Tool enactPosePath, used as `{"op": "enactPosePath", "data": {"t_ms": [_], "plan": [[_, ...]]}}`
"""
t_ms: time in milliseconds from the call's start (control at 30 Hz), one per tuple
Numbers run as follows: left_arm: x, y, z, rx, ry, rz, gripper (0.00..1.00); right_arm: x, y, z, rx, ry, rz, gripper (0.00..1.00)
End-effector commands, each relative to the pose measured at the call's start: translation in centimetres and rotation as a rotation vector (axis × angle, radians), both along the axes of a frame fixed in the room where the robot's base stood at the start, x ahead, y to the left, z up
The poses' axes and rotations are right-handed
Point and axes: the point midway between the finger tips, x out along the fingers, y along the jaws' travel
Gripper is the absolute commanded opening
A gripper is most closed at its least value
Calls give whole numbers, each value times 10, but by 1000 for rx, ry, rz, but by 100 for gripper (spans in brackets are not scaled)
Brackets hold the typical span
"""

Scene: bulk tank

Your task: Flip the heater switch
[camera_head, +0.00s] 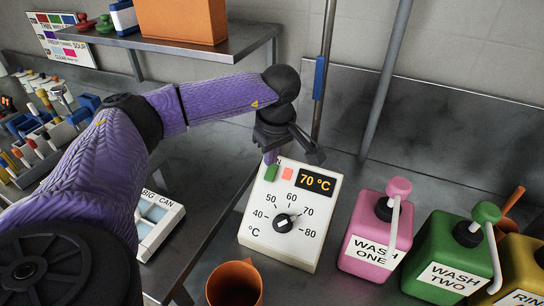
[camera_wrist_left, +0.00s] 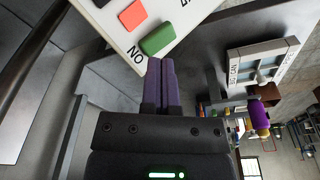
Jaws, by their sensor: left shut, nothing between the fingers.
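The heater is a white box (camera_head: 259,235) on the metal bench, with a dial marked 40 to 80 and a display (camera_head: 316,181) reading 70 °C. Its black knob (camera_head: 284,223) has a white mark. A green switch piece (camera_head: 271,173) and a red one (camera_head: 288,174) sit side by side at its top left. In the left wrist view the green piece (camera_wrist_left: 158,38) lies by the letters "NO", with the red piece (camera_wrist_left: 133,14) beyond it. My left gripper (camera_head: 270,157) is shut and empty, fingertips right at the green piece; I cannot tell whether they touch. My right gripper is out of view.
Pink (camera_head: 362,262), green (camera_head: 435,265) and yellow wash jugs stand right of the heater. An orange-brown cup (camera_head: 234,278) is in front. A white "BIG CAN" switch box (camera_head: 158,240) lies left. A metal shelf (camera_head: 215,48) and upright pipes stand behind.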

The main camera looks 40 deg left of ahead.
Motion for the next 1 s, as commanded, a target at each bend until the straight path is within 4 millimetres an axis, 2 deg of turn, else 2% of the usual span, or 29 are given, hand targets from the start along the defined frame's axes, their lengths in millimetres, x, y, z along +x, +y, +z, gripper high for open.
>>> {"op": "enactPosePath", "data": {"t_ms": [1000], "plan": [[0, 0, -16, 0, 0, 0, 0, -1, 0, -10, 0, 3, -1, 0]]}}
